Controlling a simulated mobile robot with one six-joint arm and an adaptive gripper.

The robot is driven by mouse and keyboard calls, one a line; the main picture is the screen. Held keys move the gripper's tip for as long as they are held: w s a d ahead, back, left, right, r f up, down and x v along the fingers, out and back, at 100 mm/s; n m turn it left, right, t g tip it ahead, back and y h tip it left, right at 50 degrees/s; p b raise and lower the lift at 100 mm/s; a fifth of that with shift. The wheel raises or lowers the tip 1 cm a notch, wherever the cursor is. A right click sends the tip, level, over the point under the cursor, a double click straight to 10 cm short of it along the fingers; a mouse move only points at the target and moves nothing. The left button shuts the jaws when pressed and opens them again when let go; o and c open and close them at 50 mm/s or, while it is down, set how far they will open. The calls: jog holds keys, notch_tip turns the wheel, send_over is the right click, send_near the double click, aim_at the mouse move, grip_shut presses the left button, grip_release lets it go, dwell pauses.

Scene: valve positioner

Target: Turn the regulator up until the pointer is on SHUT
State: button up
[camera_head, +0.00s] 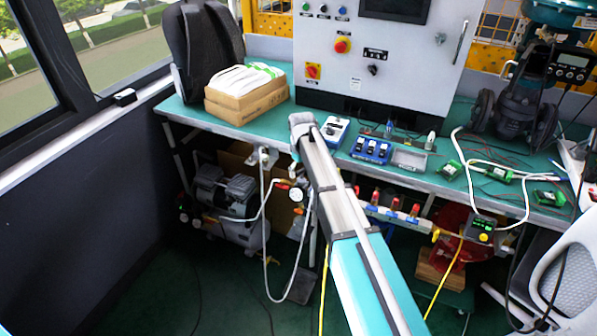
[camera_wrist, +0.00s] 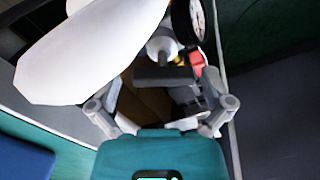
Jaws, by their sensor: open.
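The regulator appears to be the small grey fitting (camera_head: 265,155) at the bench's front edge, left of my arm's end in the head view. A round white gauge (camera_head: 297,194) with a dark rim hangs below it. The gauge also shows at the top of the wrist view (camera_wrist: 190,18), beside a grey knob-like part (camera_wrist: 162,46). My gripper (camera_wrist: 160,90) is open, its two grey fingers spread wide with nothing visibly held. The knob-like part lies ahead of the fingers; whether they touch it is unclear. The head view does not show my fingers clearly. No SHUT mark or pointer is readable.
A compressor (camera_head: 225,195) stands underneath. A white hose (camera_head: 266,230) hangs by the regulator. Floor at left is fairly clear.

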jog(key=c, duration=1.1)
jog(key=shift+d+m, duration=0.1)
jog(key=shift+m, duration=1.4)
jog(key=shift+w, duration=0.1)
jog(key=o, duration=1.1)
jog(key=shift+s, duration=0.25)
